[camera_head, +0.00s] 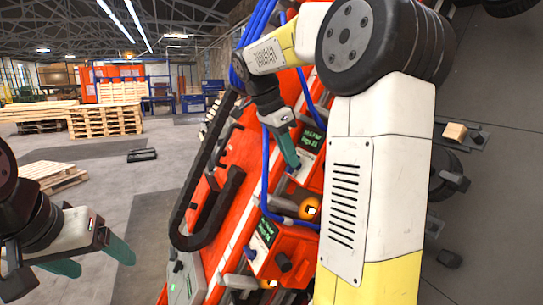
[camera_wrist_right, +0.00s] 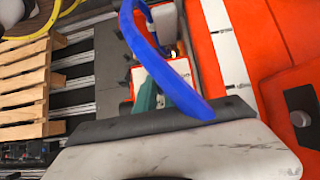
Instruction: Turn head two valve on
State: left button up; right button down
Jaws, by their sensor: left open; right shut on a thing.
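Two red heads with green-lit displays sit on the red gantry, an upper one (camera_head: 315,160) and a lower one (camera_head: 290,243). I cannot tell which is head two. My right gripper (camera_head: 292,165) is shut at the upper head, just beside its display, on what looks like its small valve handle, mostly hidden by the teal fingers. In the right wrist view a teal finger (camera_wrist_right: 146,95) shows behind a blue hose (camera_wrist_right: 165,65); the handle is hidden there. The lower head has a small blue handle (camera_head: 249,253). My left gripper (camera_head: 94,258) is open and empty, apart from the gantry at the lower left.
A black cable chain (camera_head: 180,225) runs along the gantry's left side. Blue hoses hang close to my right gripper. Wooden pallets (camera_head: 105,119) stand at the back left; pallets (camera_wrist_right: 22,90) also show in the right wrist view.

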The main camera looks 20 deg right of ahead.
jog(key=shift+w+a+f+n+g+h, duration=0.1)
jog(key=shift+w+n+g+h, duration=0.15)
jog(key=shift+n+g, duration=0.85)
jog(key=shift+w+a+f+n+g+h, duration=0.1)
jog(key=shift+w+n+g+h, duration=0.15)
jog(key=shift+n+g, duration=0.8)
jog(key=shift+d, duration=0.1)
jog(key=c, duration=1.5)
grip_release()
jog(key=shift+o, duration=0.2)
jog(key=shift+r, duration=0.15)
